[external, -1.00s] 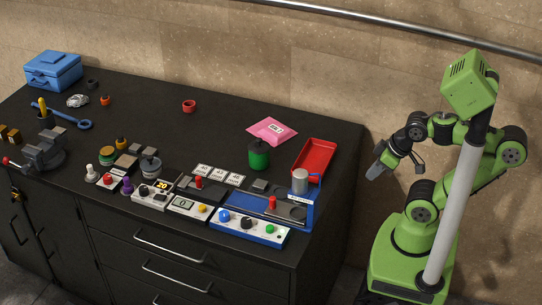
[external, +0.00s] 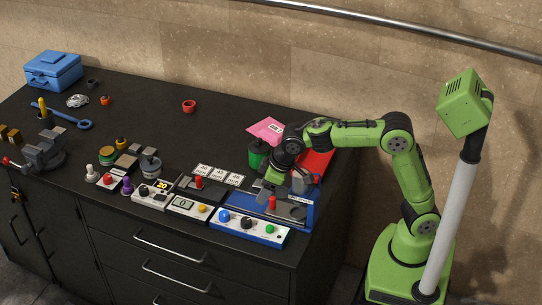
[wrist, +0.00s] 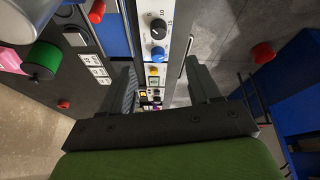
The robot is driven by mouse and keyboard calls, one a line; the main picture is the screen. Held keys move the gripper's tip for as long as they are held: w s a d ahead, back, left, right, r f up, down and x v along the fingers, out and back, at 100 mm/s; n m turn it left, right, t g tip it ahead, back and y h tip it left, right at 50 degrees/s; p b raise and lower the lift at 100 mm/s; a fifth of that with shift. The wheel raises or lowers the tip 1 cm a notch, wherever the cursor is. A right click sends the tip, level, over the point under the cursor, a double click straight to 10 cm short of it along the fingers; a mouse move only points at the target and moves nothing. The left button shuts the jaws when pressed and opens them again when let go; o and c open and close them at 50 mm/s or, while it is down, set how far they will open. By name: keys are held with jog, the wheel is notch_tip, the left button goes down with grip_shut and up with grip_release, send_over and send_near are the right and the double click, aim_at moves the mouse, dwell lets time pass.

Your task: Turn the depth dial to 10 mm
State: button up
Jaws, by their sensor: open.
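The depth dial (external: 246,223) is a small black knob on the white front panel of the blue press (external: 232,207), between a blue knob (external: 224,216) and a green button (external: 270,230). In the wrist view the dial (wrist: 158,27) shows a white mark and printed numbers, with 10 and 15 legible beside it. I cannot tell its exact setting. My gripper (external: 275,191) is above the press, behind the dial in the external view. In the wrist view its fingers (wrist: 163,82) are apart with nothing between them, and the blue knob (wrist: 158,54) shows beyond them.
A red-topped lever (external: 272,202) stands on the press close to my gripper. A green cylinder (external: 256,155), pink packet (external: 266,126) and red tray (external: 318,160) are behind. A unit with a yellow button (external: 202,210) adjoins on the left. The bench's front edge is close to the panel.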

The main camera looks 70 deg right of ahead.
aim_at(246, 220)
jog(key=b+x, duration=0.3)
jog(key=x, duration=1.2)
jog(key=shift+d+f, duration=0.1)
jog(key=shift+f, duration=0.1)
jog(key=c, duration=1)
jog(key=shift+r, duration=0.1)
jog(key=shift+c, duration=0.2)
